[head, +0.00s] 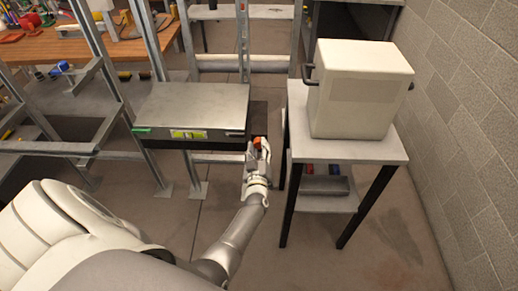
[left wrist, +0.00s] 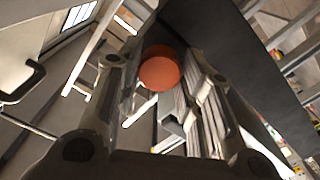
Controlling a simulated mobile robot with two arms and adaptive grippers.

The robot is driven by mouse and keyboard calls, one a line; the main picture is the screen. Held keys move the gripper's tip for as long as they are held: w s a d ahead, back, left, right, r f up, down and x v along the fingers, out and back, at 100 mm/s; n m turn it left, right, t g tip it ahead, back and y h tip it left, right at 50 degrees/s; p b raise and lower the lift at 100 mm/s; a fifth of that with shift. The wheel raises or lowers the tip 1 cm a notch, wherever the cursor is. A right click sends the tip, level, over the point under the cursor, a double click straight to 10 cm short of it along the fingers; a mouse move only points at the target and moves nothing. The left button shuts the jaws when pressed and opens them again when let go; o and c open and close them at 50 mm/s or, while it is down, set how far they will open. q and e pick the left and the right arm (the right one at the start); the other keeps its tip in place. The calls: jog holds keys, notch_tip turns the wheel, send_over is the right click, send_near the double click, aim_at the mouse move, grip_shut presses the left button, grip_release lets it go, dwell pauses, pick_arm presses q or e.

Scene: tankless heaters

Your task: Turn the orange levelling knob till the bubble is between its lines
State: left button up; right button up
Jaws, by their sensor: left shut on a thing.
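The orange knob (head: 257,141) sits at the right front corner of a flat grey metal platform (head: 195,105). My left gripper (head: 257,154) is at the knob, shut on it. In the left wrist view the round orange knob (left wrist: 160,72) shows between the two fingers (left wrist: 155,95). A yellow-green level strip (head: 188,134) is on the platform's front edge; its bubble and lines are too small to tell. My right gripper is in neither view.
A side table (head: 345,150) with a white box-shaped unit (head: 360,85) stands close to the right of my gripper. Metal frame posts (head: 150,40) rise at the left. A wooden bench (head: 60,45) with tools is at the back left. Floor in front is clear.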

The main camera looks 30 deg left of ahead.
pick_arm(q)
jog(key=shift+f, duration=0.1)
jog(key=o, duration=1)
